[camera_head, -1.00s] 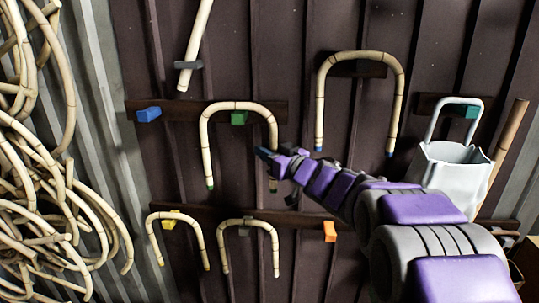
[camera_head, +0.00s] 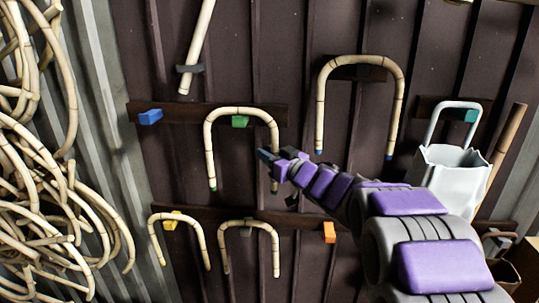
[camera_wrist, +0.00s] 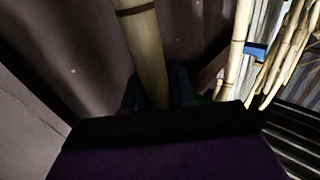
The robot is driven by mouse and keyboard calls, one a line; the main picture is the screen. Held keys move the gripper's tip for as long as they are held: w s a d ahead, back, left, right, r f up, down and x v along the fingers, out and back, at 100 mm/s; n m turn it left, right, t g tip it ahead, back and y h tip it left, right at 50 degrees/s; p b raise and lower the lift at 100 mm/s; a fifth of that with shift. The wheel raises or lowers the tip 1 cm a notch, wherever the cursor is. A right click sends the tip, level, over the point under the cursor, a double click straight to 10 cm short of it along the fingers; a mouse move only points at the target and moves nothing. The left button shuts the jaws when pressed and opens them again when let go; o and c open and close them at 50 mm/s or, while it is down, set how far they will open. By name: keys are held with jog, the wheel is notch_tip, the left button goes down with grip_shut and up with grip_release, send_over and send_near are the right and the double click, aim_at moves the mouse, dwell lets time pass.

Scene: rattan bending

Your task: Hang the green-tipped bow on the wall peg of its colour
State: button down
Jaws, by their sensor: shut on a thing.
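The green-tipped bow (camera_head: 210,150) is an upside-down U of pale rattan with dark bands, open end down, in the head view. The green peg (camera_head: 240,121) sits just below the middle of the bow's top, inside the arch. I cannot tell whether the bow touches it. My gripper (camera_head: 266,156) is shut on the bow's right leg, near its lower end. In the wrist view a rattan leg (camera_wrist: 147,50) runs down between the dark fingers (camera_wrist: 152,92).
An empty blue peg (camera_head: 150,117) is left on the same board. A blue-tipped bow (camera_head: 320,110) hangs to the right. Two smaller bows hang below, by a yellow peg (camera_head: 170,222); an orange peg (camera_head: 330,232) is bare. Rattan coils (camera_head: 60,200) fill the left.

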jog(key=c, duration=0.8)
grip_release()
jog(key=shift+d, duration=0.1)
jog(key=shift+c, duration=0.2)
jog(key=v, duration=1.7)
jog(key=shift+s+d, duration=0.1)
jog(key=shift+d, duration=0.05)
jog(key=s+p, duration=0.1)
jog(key=s, duration=0.8)
jog(key=shift+a+p, duration=0.2)
jog(key=shift+p, duration=0.1)
